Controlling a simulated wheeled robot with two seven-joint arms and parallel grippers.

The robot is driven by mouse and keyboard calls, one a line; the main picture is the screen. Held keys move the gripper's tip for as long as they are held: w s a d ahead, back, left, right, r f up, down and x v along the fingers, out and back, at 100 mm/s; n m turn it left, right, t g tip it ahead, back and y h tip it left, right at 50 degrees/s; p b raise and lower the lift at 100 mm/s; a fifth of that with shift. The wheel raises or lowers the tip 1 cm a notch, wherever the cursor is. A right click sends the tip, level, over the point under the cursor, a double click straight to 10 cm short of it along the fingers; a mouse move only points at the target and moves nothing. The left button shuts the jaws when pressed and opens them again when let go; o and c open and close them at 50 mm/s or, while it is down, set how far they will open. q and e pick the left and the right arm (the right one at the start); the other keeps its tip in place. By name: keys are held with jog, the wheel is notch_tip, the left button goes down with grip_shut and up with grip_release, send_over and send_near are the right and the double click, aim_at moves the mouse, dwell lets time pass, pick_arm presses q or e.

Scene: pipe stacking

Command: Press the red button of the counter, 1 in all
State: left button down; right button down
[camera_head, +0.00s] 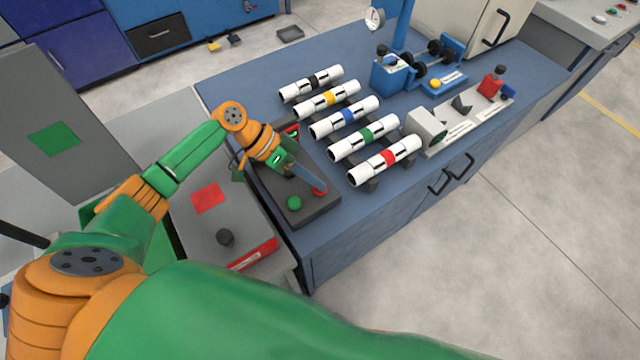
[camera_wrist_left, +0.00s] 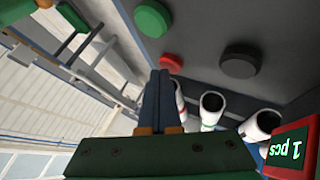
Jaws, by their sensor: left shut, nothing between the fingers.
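The counter (camera_head: 310,212) is a dark box on the near left corner of the blue workbench. It has a green button (camera_head: 294,202), a red button (camera_head: 321,190) and a red-framed display (camera_wrist_left: 284,150) reading "1 pcs", upside down in the left wrist view. My left gripper (camera_head: 315,184) is shut and empty and points down at the red button, partly covering it. In the left wrist view its fingertips (camera_wrist_left: 160,73) meet the edge of the red button (camera_wrist_left: 171,62); whether they touch or press it I cannot tell. My right gripper is out of view.
Several white pipes with coloured bands (camera_head: 345,118) lie in a row just right of the counter. Fixtures (camera_head: 460,125) stand farther right and back. The floor at right is clear.

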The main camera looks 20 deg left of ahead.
aim_at(314, 188)
pick_arm(q)
jog(key=shift+r+p, duration=0.75)
jog(key=shift+r, duration=0.1)
notch_tip(314, 188, up, 5)
jog(key=p, duration=0.4)
jog(key=shift+r+p, duration=0.1)
jog(key=shift+p, duration=0.3)
